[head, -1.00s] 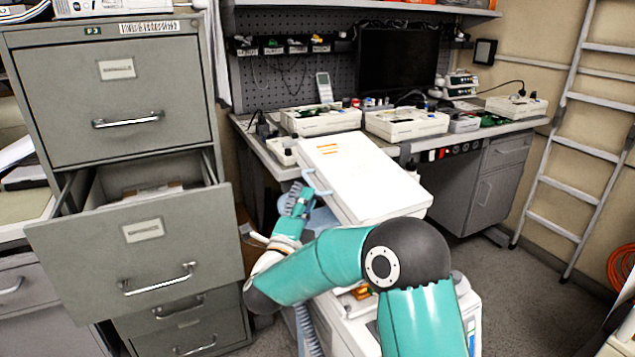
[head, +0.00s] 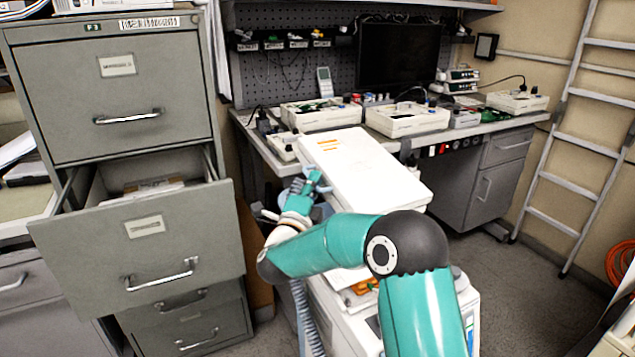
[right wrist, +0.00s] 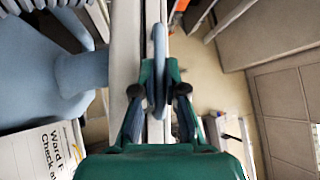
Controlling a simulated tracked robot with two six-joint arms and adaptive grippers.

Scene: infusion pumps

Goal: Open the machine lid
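The machine's lid (head: 365,170) is a white, thick panel with orange marks near its far left corner. A pale blue loop handle (head: 342,189) sticks out from the lid's left side. My right gripper (head: 315,179) is at this handle. In the right wrist view the handle (right wrist: 160,55) shows edge-on between the two fingers of my right gripper (right wrist: 160,85). The fingers are close to it on both sides; whether they press on it is unclear. My left gripper is out of view.
A grey filing cabinet (head: 110,95) stands at the left, with an open drawer (head: 140,240) jutting out near my right forearm. A workbench (head: 470,133) with several white devices is behind the machine.

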